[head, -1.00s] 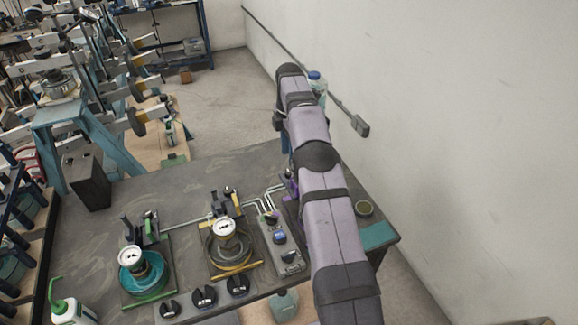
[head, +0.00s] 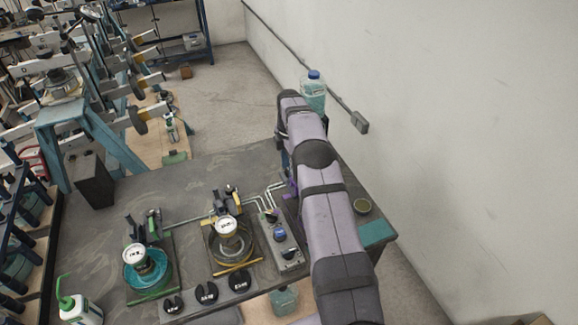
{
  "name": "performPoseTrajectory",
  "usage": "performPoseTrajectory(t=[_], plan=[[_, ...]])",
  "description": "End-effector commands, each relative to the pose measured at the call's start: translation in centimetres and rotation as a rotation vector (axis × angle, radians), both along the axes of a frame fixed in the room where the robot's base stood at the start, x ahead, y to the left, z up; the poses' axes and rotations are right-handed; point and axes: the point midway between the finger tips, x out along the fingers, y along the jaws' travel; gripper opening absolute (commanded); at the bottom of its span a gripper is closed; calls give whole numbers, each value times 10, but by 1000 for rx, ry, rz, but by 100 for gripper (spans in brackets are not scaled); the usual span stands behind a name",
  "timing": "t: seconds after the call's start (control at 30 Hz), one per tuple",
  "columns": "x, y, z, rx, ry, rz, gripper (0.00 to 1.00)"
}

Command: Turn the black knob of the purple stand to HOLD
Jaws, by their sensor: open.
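The purple stand (head: 291,188) shows only as a small purple piece at the left edge of my arm, on the right part of the bench. My arm hides most of it. I cannot make out its black knob or a HOLD mark. My arm reaches from the lower right up over the bench. Dark and blue parts near its wrist show at its left side, but the fingers of my gripper are hidden behind the arm.
A green stand (head: 165,291) and a yellow stand (head: 235,267) stand left of the arm. A grey box (head: 292,264) with several knobs lies beside the yellow stand. Three black knobs line the front edge. A blue-capped bottle (head: 313,92) stands behind the arm.

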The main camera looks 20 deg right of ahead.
Motion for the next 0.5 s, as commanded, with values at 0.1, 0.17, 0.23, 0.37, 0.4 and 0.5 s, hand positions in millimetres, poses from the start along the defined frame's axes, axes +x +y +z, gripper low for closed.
performPoseTrajectory(t=[0.1, 0.17, 0.23, 0.37, 0.4, 0.5], plan=[[0, 0, 0, 0, 0, 0, 17], [0, 0, 0, 0, 0, 0, 3], [0, 0, 0, 0, 0, 0, 0], [0, 0, 0, 0, 0, -3, 0], [0, 0, 0, 0, 0, -7, 0], [0, 0, 0, 0, 0, -25, 0]])
